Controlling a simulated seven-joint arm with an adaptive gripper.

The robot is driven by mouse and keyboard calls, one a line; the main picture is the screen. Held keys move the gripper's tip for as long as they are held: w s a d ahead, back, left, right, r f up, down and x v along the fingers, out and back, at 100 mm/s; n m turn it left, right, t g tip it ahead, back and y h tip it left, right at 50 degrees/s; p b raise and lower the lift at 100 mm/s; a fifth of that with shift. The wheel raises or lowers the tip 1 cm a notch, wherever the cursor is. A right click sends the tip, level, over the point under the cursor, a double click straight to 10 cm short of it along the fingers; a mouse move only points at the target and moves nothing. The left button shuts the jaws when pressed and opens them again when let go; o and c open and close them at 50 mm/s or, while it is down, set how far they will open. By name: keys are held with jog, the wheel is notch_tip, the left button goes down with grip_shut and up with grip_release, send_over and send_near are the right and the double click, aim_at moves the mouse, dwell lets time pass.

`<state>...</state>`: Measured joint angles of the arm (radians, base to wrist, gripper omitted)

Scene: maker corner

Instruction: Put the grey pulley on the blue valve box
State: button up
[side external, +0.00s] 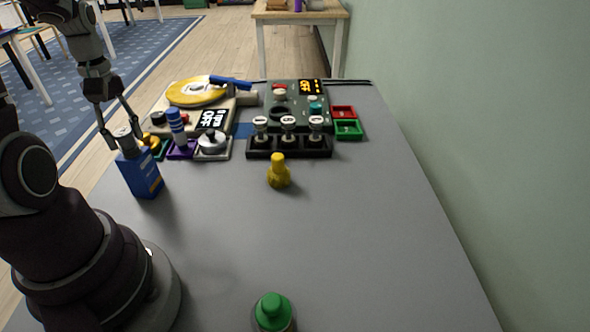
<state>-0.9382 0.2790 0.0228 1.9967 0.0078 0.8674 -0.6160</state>
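The blue valve box (145,178) stands upright at the left side of the grey table. A grey round piece, which looks like the grey pulley (123,134), is at the top of the box, between my fingers. My gripper (123,141) points down, with one finger on each side of this piece. The picture is too small to show whether the fingers press on it, or whether it rests on the box or hangs just above.
A yellow piece (278,173) and green-topped bottle (273,311) stand apart. The table's right side is clear.

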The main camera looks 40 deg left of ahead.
aim_at(123, 131)
jog(key=o, duration=0.3)
notch_tip(123, 131, up, 12)
jog(key=f, duration=0.1)
jog(key=w+d+m+t, duration=0.1)
jog(key=d+m+t, duration=0.1)
jog(key=d+m, duration=0.4)
jog(key=w+d+f+m+t, duration=0.1)
jog(key=d+m, duration=0.5)
jog(key=w+d+m+t, duration=0.1)
jog(key=d+m+t, duration=0.1)
jog(key=d+m, duration=0.4)
jog(key=shift+d+f+t, duration=0.3)
jog(key=shift+d+f, duration=0.05)
jog(key=shift+d, duration=0.2)
